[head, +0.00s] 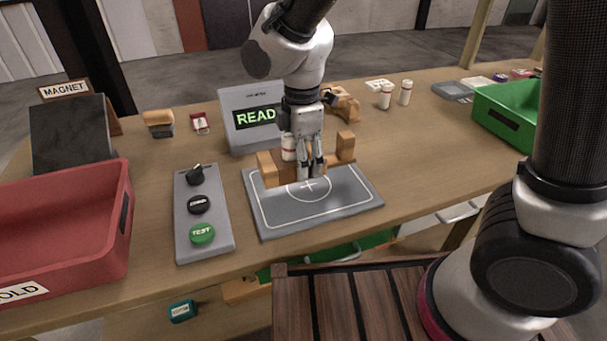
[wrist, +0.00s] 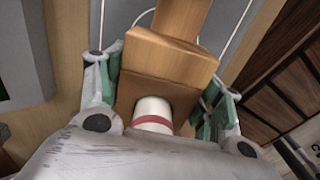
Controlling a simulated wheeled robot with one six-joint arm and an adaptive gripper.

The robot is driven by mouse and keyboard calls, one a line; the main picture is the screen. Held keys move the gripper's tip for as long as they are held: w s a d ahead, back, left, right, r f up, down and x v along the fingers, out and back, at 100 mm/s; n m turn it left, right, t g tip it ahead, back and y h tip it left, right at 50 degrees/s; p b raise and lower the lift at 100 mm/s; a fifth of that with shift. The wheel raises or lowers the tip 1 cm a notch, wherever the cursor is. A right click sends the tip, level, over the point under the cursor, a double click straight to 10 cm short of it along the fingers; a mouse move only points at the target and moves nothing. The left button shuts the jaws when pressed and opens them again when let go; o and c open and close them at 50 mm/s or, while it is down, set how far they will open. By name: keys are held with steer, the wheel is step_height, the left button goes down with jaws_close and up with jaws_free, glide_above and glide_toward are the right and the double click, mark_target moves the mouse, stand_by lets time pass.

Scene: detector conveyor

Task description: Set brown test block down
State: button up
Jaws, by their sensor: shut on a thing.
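The brown test block (head: 268,168) is a wooden piece with raised ends, over the grey pad (head: 352,203) marked with a white circle and cross. My gripper (head: 311,174) points down and is shut on the block's middle. The wrist view shows the block (wrist: 170,58) between the green-padded fingers. A white bottle with a red band (head: 289,146) shows just beside the gripper, and in the wrist view the bottle (wrist: 153,112) is close against the block. I cannot tell whether the block touches the pad.
A display box reading "READ" (head: 237,97) stands behind the pad. A control panel with buttons (head: 219,235) lies to its left, and a red bin (head: 122,225) farther left. A green bin (head: 487,118) is at the right. The tabletop right of the pad is clear.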

mark_target(302, 187)
steer(key=shift+f, duration=2.55)
steer(key=shift+f, duration=0.15)
steer(key=o, duration=1.2)
steer(key=shift+c, duration=0.2)
